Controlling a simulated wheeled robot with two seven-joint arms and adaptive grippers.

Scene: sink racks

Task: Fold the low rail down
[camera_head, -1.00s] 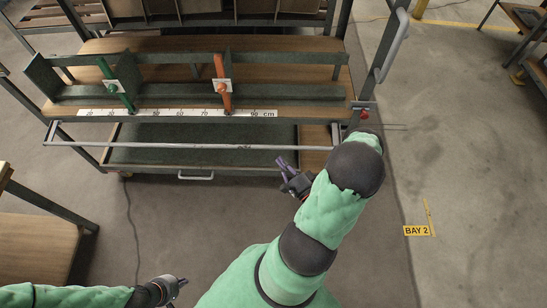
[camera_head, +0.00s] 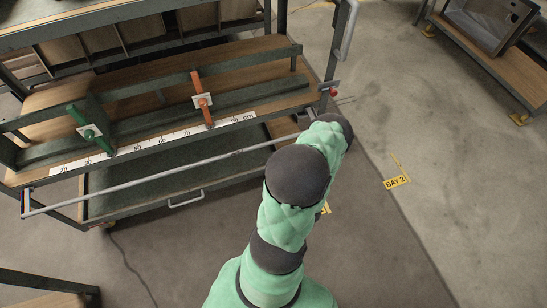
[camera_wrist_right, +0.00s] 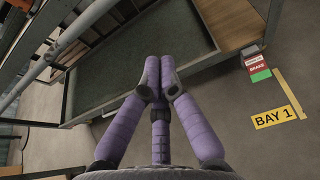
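The low rail (camera_head: 160,174) is a thin grey bar that runs along the front of the cart, held out from it on end arms. In the right wrist view, a grey tube (camera_wrist_right: 62,46) slants across the upper left; I take it to be this rail. In the head view my right forearm hides this gripper. My left gripper is out of view.
The cart carries a green clamp (camera_head: 90,131), an orange clamp (camera_head: 203,100) and a white centimetre scale (camera_head: 150,145). A red knob (camera_head: 333,92) sits at its right corner. A brake label (camera_wrist_right: 257,68) shows by the wrist. Open floor lies right, with another bench (camera_head: 500,65).

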